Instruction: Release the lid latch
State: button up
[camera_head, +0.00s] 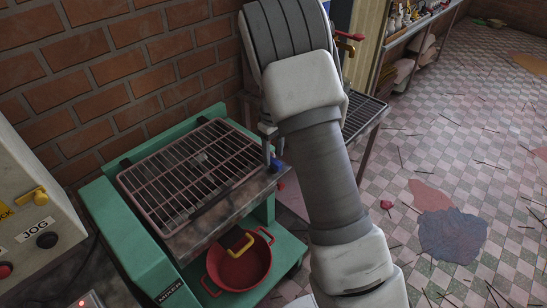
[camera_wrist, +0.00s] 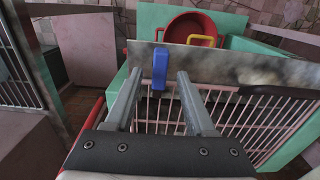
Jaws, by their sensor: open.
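The mixer's lid is a reddish wire grille (camera_head: 190,172) with a dull metal front strip (camera_head: 215,215); the grille also shows in the wrist view (camera_wrist: 255,115). A small blue latch (camera_wrist: 159,66) stands upright at the strip's edge in the wrist view. It shows as a small blue piece in the head view (camera_head: 276,163), partly hidden by my gripper (camera_head: 268,145). In the wrist view my gripper (camera_wrist: 160,80) is open, its two fingers on either side of the latch. I cannot tell whether either finger touches it.
The green mixer body (camera_head: 130,240) stands by a brick wall. A red pot (camera_head: 240,268) sits low at its front, below a yellow handle (camera_head: 240,243). A control box (camera_head: 30,215) is at left. Tiled floor (camera_head: 450,130) with scattered sticks lies open at right.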

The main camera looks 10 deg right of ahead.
jog(key=shift+f, duration=0.9)
jog(key=shift+c, duration=0.3)
grip_shut()
